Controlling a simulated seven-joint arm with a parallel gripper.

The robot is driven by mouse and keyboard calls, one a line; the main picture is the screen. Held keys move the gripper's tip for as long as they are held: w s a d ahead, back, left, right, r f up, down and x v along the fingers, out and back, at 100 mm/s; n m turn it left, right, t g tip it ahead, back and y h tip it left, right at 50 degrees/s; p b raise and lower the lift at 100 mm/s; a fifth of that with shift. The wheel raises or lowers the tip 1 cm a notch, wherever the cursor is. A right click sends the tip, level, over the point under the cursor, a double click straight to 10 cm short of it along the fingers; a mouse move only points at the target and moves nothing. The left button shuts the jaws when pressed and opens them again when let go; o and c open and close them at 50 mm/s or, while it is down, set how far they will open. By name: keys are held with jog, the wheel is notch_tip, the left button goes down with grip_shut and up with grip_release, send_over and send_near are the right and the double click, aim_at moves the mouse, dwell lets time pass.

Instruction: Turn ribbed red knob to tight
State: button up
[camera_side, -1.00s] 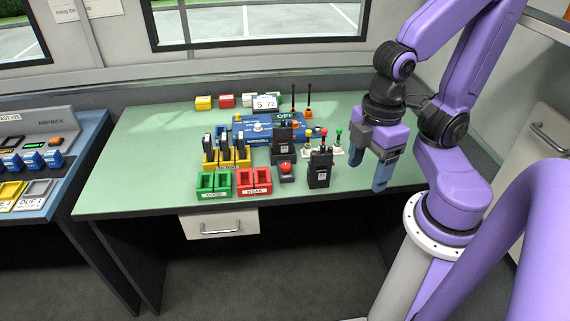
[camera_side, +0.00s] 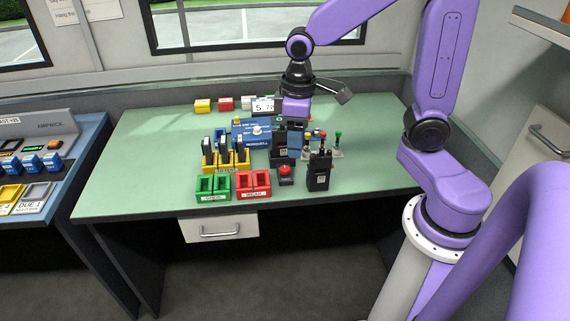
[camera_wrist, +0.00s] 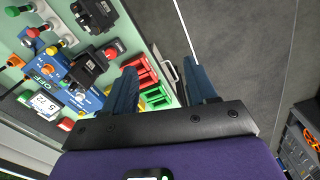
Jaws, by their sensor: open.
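I cannot single out a ribbed red knob for certain. A red-topped part (camera_side: 322,135) stands between yellow-topped and green-topped ones on a small white plate right of the blue unit (camera_side: 240,126). In the wrist view, red-topped parts (camera_wrist: 33,32) lie at far left, too small to show ribs. My gripper (camera_side: 297,122) is over the back right of the blue unit, its fingertips partly hidden behind a black radio. In the wrist view my gripper (camera_wrist: 160,66) has its fingers wide apart, with nothing held between them.
Yellow chargers, green trays (camera_side: 213,187) and red trays (camera_side: 253,183) stand at the front. A small display (camera_side: 264,105) is behind. The left bench top (camera_side: 140,165) is clear.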

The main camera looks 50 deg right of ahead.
jog(key=w+d+f+m, duration=0.1)
jog(key=w+d+m, duration=0.25)
jog(key=w, duration=0.25)
jog(key=m, duration=0.2)
send_near(285, 168)
notch_tip(285, 168, down, 8)
jog(key=shift+w+a+f, duration=0.1)
jog(key=shift+f, duration=0.05)
dwell(0.3)
jog(key=c, duration=1.1)
